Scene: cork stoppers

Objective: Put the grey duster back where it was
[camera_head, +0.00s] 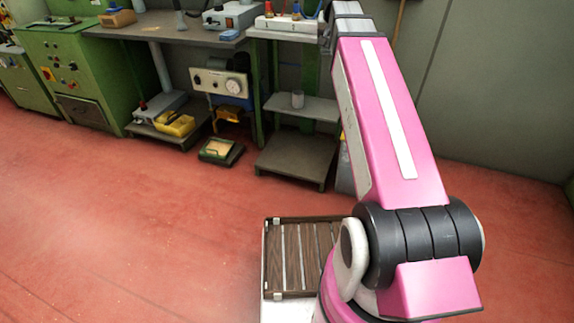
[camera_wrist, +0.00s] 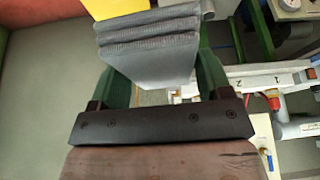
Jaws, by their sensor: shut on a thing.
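The grey duster (camera_wrist: 150,48) shows in the wrist view as a stack of dark grey layers with a smooth grey face. My gripper (camera_wrist: 163,72) is shut on it, with a dark green finger on each side. The duster is held clear of the black palm bar. A yellow patch (camera_wrist: 118,8) shows above the duster, cut off by the frame edge; I cannot tell if it belongs to it. In the head view my pink arm reaches up toward the workbench, and I cannot make out the gripper or duster there.
A grey workbench (camera_head: 165,30) holds a brown block (camera_head: 117,18), a blue item (camera_head: 229,35) and a grey device (camera_head: 232,15). A white rack (camera_head: 285,24) with coloured tops stands right. Red floor (camera_head: 130,220) is open in front.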

